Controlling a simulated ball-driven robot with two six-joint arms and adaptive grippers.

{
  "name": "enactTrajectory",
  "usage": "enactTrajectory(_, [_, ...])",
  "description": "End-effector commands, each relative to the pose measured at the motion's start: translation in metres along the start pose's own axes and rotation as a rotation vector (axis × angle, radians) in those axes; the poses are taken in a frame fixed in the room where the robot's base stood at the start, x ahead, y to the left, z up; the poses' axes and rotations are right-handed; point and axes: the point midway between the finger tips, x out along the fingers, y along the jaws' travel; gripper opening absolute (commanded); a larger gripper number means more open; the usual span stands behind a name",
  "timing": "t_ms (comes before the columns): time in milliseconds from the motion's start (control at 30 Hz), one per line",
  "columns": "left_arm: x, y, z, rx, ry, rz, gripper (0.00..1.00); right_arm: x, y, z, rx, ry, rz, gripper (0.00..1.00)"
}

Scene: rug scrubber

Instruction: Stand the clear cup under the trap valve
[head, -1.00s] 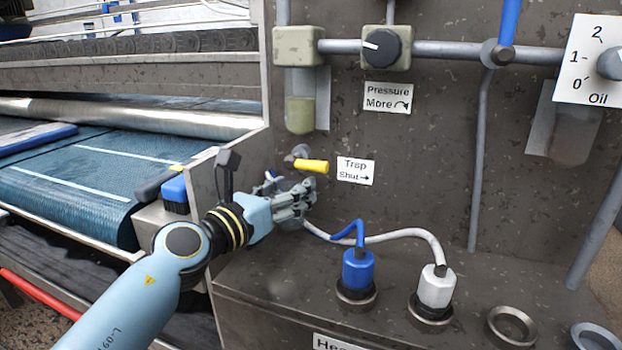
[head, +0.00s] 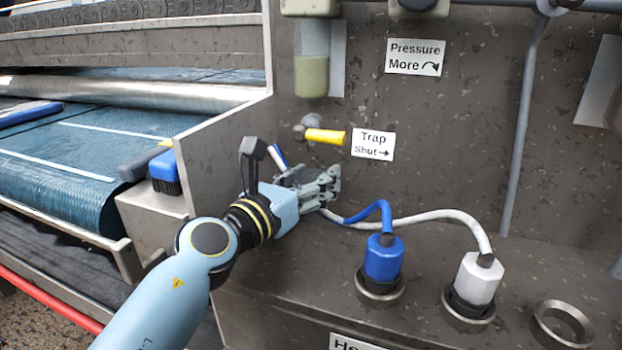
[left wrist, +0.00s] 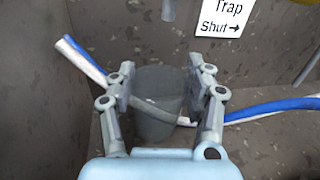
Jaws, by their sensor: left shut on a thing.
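The clear cup (left wrist: 158,95) is a smoky see-through tumbler between the two fingers of my left gripper (left wrist: 160,95) in the left wrist view. The gripper is shut on it, and the cup looks about upright. In the head view my left gripper (head: 322,188) is below the trap valve (head: 303,129), near the back panel; the fingers hide the cup there. The valve has a yellow handle (head: 326,136) pointing right, beside the "Trap Shut" label (head: 373,145). I cannot tell whether the cup touches the ledge. My right gripper is not in view.
A blue hose and a white hose pass close to the gripper, ending at a blue plug (head: 383,260) and a white plug (head: 477,280) on the ledge. An empty ring socket (head: 562,326) is to the right. A metal side wall (head: 225,150) stands left of the gripper.

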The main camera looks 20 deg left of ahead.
Motion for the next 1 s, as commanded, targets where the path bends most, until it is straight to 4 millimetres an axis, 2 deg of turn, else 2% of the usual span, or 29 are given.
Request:
enactTrajectory(33, [0.000,0.000,-0.002,0.000,0.001,0.000,0.55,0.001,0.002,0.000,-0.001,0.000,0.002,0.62])
enactTrajectory(200, [0.000,0.000,-0.001,0.000,0.000,0.000,0.76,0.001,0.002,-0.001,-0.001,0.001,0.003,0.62])
enactTrajectory(533, [0.000,0.000,0.004,0.002,-0.001,0.000,0.76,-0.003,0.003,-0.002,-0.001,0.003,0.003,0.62])
enactTrajectory(667, [-0.019,0.000,0.001,0.001,0.003,0.001,0.76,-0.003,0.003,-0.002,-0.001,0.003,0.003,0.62])
enactTrajectory(1000, [-0.094,0.000,0.000,0.002,0.004,-0.001,0.76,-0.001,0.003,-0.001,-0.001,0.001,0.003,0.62])
